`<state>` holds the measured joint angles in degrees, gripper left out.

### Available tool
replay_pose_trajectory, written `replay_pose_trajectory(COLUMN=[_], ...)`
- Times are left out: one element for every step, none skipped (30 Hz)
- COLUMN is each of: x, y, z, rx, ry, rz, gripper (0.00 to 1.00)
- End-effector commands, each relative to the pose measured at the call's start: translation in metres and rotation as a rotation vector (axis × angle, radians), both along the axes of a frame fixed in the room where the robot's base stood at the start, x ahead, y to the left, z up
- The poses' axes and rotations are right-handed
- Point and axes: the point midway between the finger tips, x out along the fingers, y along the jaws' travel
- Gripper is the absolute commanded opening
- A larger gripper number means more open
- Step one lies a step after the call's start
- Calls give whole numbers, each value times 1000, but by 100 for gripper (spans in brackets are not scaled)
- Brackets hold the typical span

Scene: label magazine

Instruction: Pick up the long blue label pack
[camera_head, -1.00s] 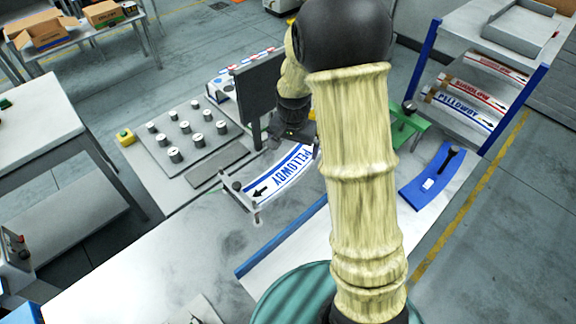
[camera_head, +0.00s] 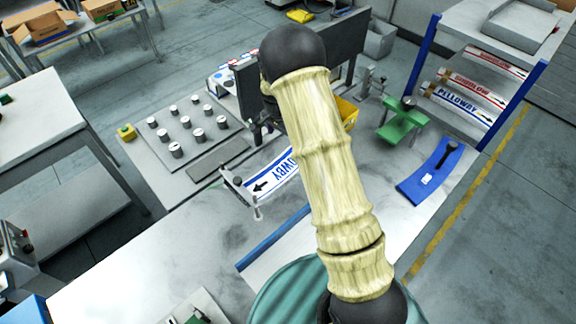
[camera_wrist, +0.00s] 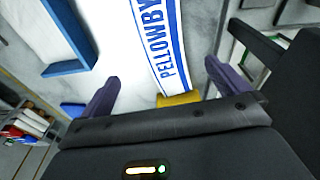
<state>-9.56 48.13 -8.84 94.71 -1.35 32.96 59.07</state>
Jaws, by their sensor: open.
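A white label strip with blue PELLOWBY lettering and blue edge lines (camera_head: 269,180) lies in a curved metal tray on the bench, partly hidden by my arm. It also shows in the wrist view (camera_wrist: 161,40), running down toward the space between my fingers. My gripper (camera_wrist: 166,84) has its two purple fingers apart, with the strip's lower end between them in the picture; I cannot tell whether they touch. Another blue-lettered label pack (camera_head: 460,103) lies on the rack at the right. My arm hides the gripper in the head view.
Red-lettered packs (camera_head: 475,88) lie on the same rack. A green stand (camera_head: 403,122) and a blue curved holder (camera_head: 431,172) are at the bench's right. A yellow bin (camera_head: 348,113) is behind my arm. A plate with several knobs (camera_head: 186,130) is at left.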

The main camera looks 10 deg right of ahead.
Motion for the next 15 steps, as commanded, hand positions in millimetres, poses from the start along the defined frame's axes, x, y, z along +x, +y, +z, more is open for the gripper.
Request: replay_pose_trajectory(x=[0,1,2,3,3,4,4,4,5,5,6,6,7,7,8], y=[-2,-3,-4,-4,-5,-5,-6,-6,-7,-8,-9,-10,-10,-11,-12], z=[-16,-22,-28,-33,-39,-46,-51,-56,-63,-68,-73,-81,-85,-90,-94], rx=[0,0,0,0,0,1,0,0,1,1,1,0,0,-1,0], ry=[2,2,1,0,0,0,1,1,0,0,0,1,1,1,0], rz=[-1,-1,-1,-1,-1,-1,-1,-1,-1,-1,-1,0,0,0,0], gripper=[100,100,100,100,100,100,100,100,100,100,100,100,100,100,100])
